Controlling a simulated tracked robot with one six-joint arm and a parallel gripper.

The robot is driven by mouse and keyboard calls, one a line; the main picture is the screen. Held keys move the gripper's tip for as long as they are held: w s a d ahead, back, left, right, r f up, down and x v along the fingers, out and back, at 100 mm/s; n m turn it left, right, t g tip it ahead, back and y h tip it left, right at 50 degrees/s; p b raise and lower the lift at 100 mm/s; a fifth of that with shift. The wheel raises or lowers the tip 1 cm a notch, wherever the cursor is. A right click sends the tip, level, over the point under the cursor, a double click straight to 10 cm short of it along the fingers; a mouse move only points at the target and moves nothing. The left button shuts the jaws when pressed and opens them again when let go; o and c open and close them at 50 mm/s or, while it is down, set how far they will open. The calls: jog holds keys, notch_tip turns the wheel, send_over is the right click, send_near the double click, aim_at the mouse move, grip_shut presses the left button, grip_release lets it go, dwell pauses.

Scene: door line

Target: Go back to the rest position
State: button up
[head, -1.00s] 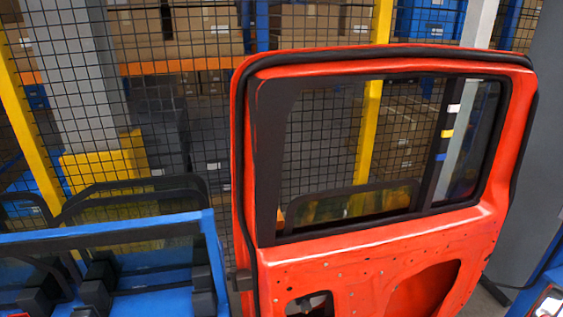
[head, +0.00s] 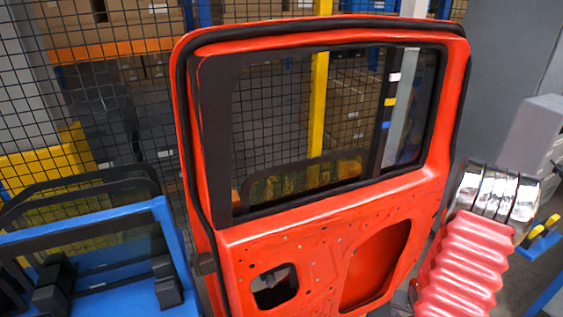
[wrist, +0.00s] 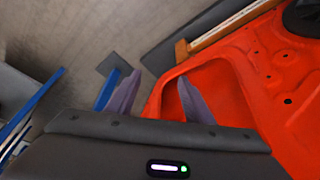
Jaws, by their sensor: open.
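The red door (head: 330,222) stands upright in the middle of the head view, with a black seal and a window frame on top. Its lower panel shows in the wrist view (wrist: 245,85), where an opening lies behind the right finger. I cannot tell how far the fingers are from the door. My arm's pink ribbed sleeve shows at the lower right of the head view, beside the door, and my gripper is not visible there.
A blue rack (head: 95,228) with black pads stands left of the door. A wire mesh fence (head: 100,110) with yellow posts runs behind, with shelves of boxes beyond it. A grey column (head: 510,70) rises at the right. Bare floor (wrist: 80,40) shows in the wrist view.

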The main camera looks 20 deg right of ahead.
jog(key=w+a+r+n+g, duration=0.1)
jog(key=a+r, duration=0.6)
jog(key=r, duration=0.3)
jog(key=a+r+n+g, duration=0.2)
jog(key=a+r, duration=0.4)
jog(key=r, duration=0.3)
jog(key=a+r+n+t+y, duration=0.1)
jog(key=a+r+n+t, duration=0.2)
jog(key=a+r, duration=0.8)
jog(key=s+a+r+n+t+y, duration=0.1)
jog(key=a+r+n+t, duration=0.2)
jog(key=a+r, duration=0.9)
jog(key=shift+a+y, duration=0.4)
jog(key=shift+a, duration=2.65)
jog(key=shift+s, duration=0.1)
jog(key=shift+c, duration=0.2)
